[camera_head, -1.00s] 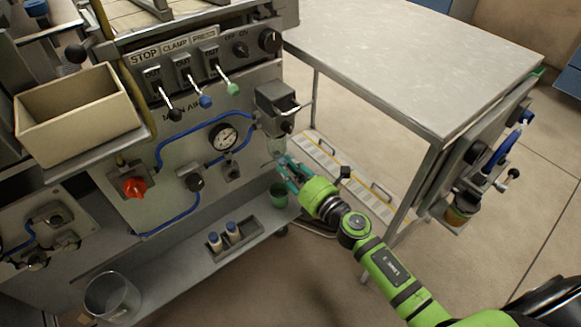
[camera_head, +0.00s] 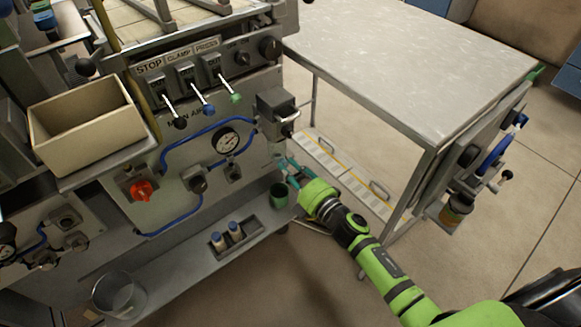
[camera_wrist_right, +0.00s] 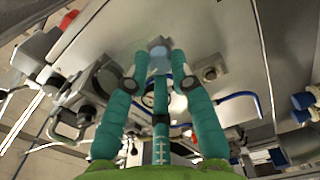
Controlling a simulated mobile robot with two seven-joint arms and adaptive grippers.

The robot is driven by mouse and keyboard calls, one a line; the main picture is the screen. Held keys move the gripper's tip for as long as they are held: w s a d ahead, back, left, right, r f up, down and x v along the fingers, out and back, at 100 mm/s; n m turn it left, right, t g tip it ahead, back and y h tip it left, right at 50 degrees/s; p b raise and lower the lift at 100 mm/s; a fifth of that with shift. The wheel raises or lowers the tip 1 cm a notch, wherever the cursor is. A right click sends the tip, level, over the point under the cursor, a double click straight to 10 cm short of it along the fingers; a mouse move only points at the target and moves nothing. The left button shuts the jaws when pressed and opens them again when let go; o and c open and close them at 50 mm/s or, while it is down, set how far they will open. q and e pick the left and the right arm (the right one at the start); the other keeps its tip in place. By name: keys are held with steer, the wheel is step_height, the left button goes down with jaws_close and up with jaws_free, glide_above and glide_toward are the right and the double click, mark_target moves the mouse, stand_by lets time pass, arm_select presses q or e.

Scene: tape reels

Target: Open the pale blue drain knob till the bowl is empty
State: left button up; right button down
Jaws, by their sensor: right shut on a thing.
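My right gripper (camera_head: 287,167) reaches the lower right front of the grey machine, beneath a dark box with a metal lever. In the right wrist view its teal fingers (camera_wrist_right: 158,52) converge and are shut on a small pale blue-grey knob (camera_wrist_right: 158,42). A clear, faint bowl seems to surround the knob there; its edge and contents cannot be told. In the head view the fingertips are small and the knob is hidden. My left gripper is not in view.
The machine carries a gauge (camera_head: 226,141), blue hoses, a red knob (camera_head: 141,190) and several levers. A small tray (camera_head: 236,238) with two bottles and a clear beaker (camera_head: 119,296) are on or near the low shelf. A grey table (camera_head: 420,60) stands to the right.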

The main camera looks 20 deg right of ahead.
steer(key=shift+a+m, duration=0.1)
steer(key=shift+m, duration=0.4)
steer(key=c, duration=1.1)
jaws_free()
steer(key=shift+o, duration=0.2)
steer(key=shift+s, duration=0.1)
steer(key=v, duration=1.2)
